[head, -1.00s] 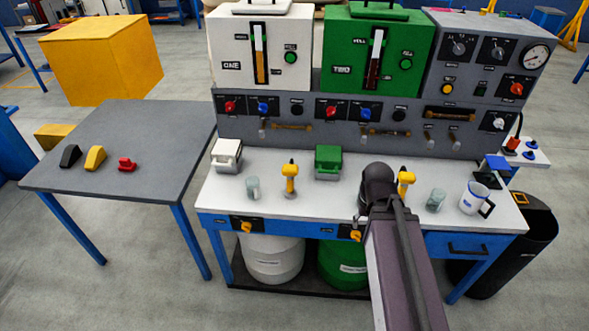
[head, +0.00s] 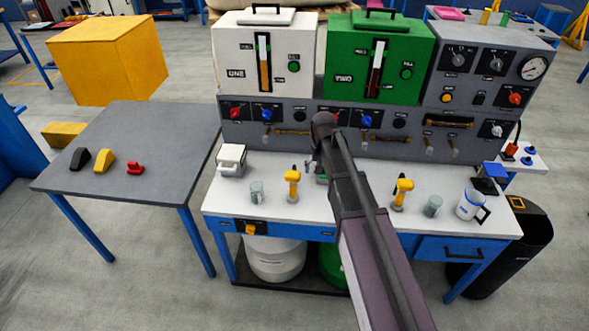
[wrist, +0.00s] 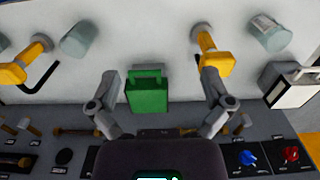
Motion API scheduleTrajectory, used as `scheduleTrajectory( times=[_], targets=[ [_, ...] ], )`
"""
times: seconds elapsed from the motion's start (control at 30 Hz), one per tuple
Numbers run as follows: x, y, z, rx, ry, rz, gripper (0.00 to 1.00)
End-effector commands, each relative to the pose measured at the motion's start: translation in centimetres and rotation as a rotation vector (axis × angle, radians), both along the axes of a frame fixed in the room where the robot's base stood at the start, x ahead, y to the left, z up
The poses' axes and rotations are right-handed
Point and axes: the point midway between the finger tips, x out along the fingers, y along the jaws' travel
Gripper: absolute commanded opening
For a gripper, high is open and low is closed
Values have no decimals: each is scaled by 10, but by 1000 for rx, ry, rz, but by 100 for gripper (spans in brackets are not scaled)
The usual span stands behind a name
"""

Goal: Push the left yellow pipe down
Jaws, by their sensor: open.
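The left yellow pipe (head: 292,183) stands upright on the white worktop, between a small glass cup and my arm; it also shows in the wrist view (wrist: 210,53), close to the right-hand finger. The right yellow pipe (head: 402,190) stands right of my arm and shows at the left edge of the wrist view (wrist: 20,66). My gripper (wrist: 160,78) is open and empty, with its fingers spread on either side of the green box (wrist: 147,94). In the head view my arm hides most of the gripper and the green box. Contact with the left pipe cannot be told.
The grey panel (head: 290,145) with knobs and handles rises behind the worktop (head: 330,213). A white box (head: 231,160) and a glass cup (head: 257,191) stand left of the left pipe. Another cup (head: 433,206) and a mug (head: 471,205) stand at right.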

Motion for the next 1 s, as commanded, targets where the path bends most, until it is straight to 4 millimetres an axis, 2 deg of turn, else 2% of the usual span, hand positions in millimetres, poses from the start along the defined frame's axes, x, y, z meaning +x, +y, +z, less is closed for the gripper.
scheduleTrajectory(
  times=[0.03, 0.1, 0.2, 0.33, 0.47, 1.0],
  targets=[
    [26, 21, 13, 0, 0, 3, 100],
    [44, 43, 20, 0, 0, 0, 100],
    [63, 69, 27, 0, 0, -4, 100],
    [76, 90, 32, 0, 0, -8, 100],
    [79, 97, 33, 0, 0, -11, 100],
    [78, 97, 28, 0, 0, -10, 100]
  ],
)
